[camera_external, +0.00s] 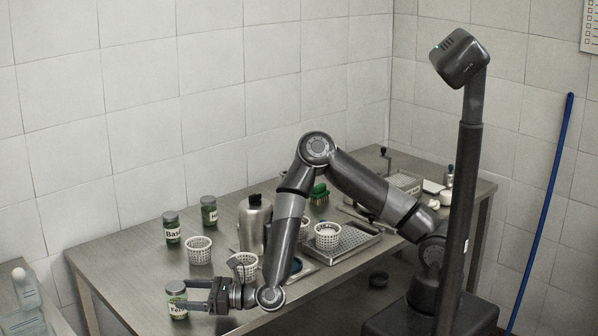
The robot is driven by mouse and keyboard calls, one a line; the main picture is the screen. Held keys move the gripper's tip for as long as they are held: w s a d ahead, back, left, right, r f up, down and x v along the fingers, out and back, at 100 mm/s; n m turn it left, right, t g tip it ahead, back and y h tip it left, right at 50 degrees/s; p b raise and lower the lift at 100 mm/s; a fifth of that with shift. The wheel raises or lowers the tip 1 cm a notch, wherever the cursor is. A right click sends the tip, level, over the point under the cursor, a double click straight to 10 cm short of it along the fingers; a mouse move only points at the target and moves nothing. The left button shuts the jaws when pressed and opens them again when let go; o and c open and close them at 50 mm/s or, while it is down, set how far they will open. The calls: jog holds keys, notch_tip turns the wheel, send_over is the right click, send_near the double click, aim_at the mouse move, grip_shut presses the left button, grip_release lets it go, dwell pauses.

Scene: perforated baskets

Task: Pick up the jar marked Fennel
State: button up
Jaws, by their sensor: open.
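A glass jar with a pale lid and a label partly reading "Fe…" (176,291) stands upright near the table's front left edge. Part of its label is covered by my gripper (187,296). My gripper is low and level, pointing left, with its open fingers at the jar. I cannot tell whether the fingers touch it or how far they reach around it. A second jar, labelled "Bas…" (172,229), stands further back on the left. A third jar (209,212) stands behind it to the right, with its label turned partly away.
Small white perforated baskets stand at the left (199,251), behind my wrist (244,266), and by a metal tray (353,243). A grey metal bottle (253,226) stands mid-table. A green brush (319,194) lies behind my arm. The table's left part (115,254) is clear.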

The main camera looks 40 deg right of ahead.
aim_at(170, 294)
jog(key=shift+s+a+x, duration=0.15)
jog(key=shift+x, duration=1.2)
jog(key=shift+s+a+x, duration=0.1)
jog(key=shift+s+x, duration=0.05)
jog(key=shift+x, duration=1.2)
jog(key=shift+r, duration=0.15)
jog(key=shift+c, duration=0.6)
jog(key=c, duration=1.1)
